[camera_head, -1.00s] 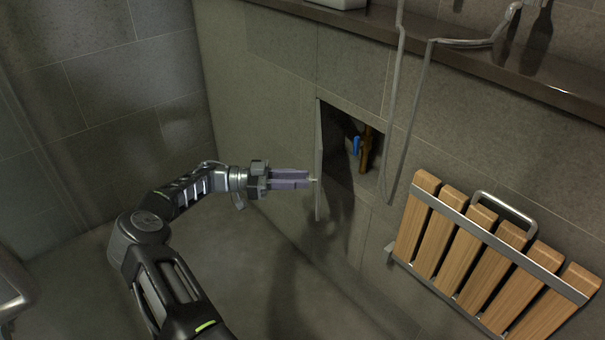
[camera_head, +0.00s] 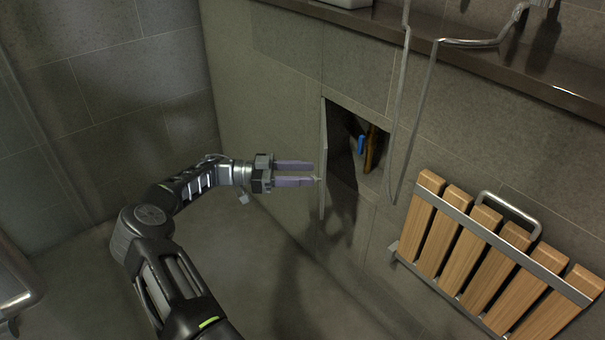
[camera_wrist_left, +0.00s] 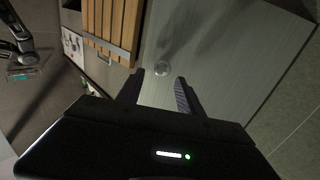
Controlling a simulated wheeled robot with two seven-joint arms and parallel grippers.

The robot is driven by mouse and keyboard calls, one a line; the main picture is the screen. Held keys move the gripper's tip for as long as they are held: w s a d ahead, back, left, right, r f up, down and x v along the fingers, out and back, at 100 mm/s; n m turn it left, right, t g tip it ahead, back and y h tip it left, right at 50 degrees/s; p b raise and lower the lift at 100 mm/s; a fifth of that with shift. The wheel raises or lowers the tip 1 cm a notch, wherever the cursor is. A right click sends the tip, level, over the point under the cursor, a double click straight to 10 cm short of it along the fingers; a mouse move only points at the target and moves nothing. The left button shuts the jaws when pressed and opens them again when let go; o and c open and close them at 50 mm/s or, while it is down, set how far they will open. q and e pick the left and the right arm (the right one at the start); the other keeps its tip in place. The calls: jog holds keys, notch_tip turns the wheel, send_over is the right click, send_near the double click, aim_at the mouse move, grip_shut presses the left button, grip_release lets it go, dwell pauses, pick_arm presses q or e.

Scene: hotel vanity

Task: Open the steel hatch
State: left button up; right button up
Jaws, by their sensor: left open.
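The steel hatch (camera_head: 323,160) stands swung out from the wall, seen nearly edge-on in the head view. Its opening shows a blue handle (camera_head: 361,145) and a brown pipe (camera_head: 371,150) inside. My left gripper (camera_head: 315,173) is open in front of the hatch's outer face, its two purple fingers apart around or just short of a small knob. In the left wrist view the round knob (camera_wrist_left: 161,68) shows on the grey hatch face (camera_wrist_left: 215,60), just beyond and between the fingertips (camera_wrist_left: 160,78).
A folded wooden slat seat (camera_head: 480,250) with metal rails is on the wall to the right. A hose (camera_head: 424,110) hangs from the dark ledge (camera_head: 480,60) to the right of the opening. The floor left of the hatch is clear.

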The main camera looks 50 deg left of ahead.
pick_arm(q)
notch_tip(320, 180, up, 9)
jog(key=p, duration=0.2)
jog(key=shift+f, duration=0.15)
